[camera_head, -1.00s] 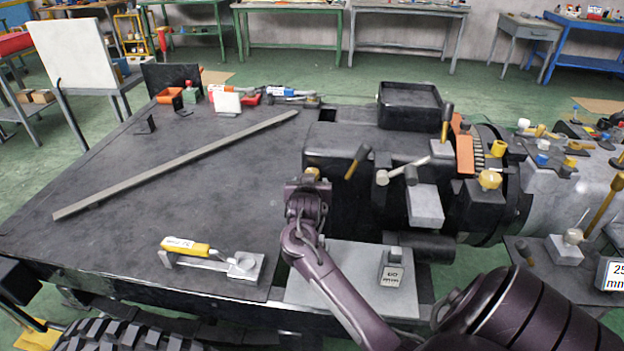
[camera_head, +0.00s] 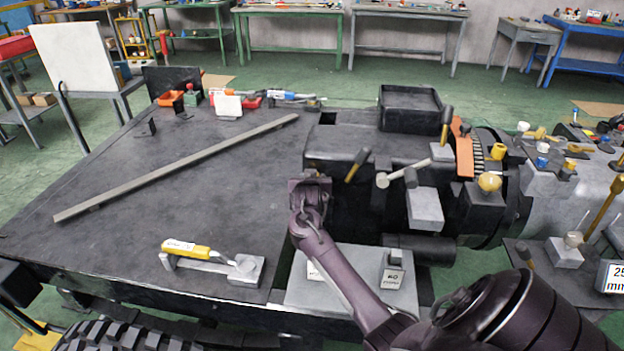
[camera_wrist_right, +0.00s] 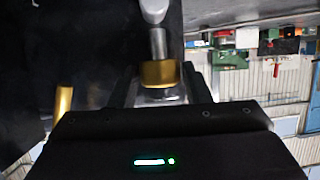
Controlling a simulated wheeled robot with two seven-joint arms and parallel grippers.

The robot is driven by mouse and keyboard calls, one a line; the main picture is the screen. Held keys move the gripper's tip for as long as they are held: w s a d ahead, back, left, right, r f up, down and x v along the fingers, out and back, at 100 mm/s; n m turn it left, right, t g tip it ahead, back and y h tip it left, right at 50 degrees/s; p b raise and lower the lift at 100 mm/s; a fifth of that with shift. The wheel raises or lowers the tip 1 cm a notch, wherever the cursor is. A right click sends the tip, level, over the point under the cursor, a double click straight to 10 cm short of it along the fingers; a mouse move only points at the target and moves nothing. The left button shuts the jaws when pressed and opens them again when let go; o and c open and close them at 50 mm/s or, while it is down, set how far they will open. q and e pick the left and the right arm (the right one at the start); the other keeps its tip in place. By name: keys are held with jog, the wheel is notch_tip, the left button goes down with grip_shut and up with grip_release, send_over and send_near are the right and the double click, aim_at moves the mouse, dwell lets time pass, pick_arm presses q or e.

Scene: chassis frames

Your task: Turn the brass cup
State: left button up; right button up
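The brass cup (camera_wrist_right: 158,73) shows in the right wrist view as a gold ring-shaped piece on a silver stem, below a pale rounded part. My right gripper (camera_wrist_right: 160,72) has one dark finger on each side of it. Narrow gaps seem to remain beside the cup, so the fingers look open around it; contact is hard to judge. In the head view my right gripper (camera_head: 310,183) is at the near left side of the dark housing (camera_head: 335,150), and it hides the cup. My left gripper is out of view.
A yellow-handled tool (camera_head: 190,249) lies on the dark deck to the left. A long bar (camera_head: 180,166) crosses the deck.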

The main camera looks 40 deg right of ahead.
jog(key=c, duration=0.6)
jog(key=shift+w+a+m+g+h, duration=0.1)
jog(key=shift+m+g+h, duration=0.2)
jog(key=shift+w+r+m+g+h, duration=0.1)
jog(key=shift+m+g+h, duration=0.2)
jog(key=shift+m+g, duration=0.2)
jog(key=shift+w+a+m+g+h, duration=0.1)
jog(key=shift+a+m+g+h, duration=0.05)
jog(key=shift+m+g+h, duration=0.45)
jog(key=shift+w+f+m+g+h+b, duration=0.1)
jog(key=shift+f+m+g+h+b, duration=0.05)
jog(key=shift+m+g+b, duration=0.3)
jog(key=shift+f+m+g+h+b, duration=0.15)
jog(key=shift+m+g+b, duration=0.2)
jog(key=shift+m+g, duration=0.2)
jog(key=shift+r+m+g+h+b, duration=0.2)
jog(key=shift+m+g+h+b, duration=0.1)
jog(key=shift+m+g+b, duration=0.5)
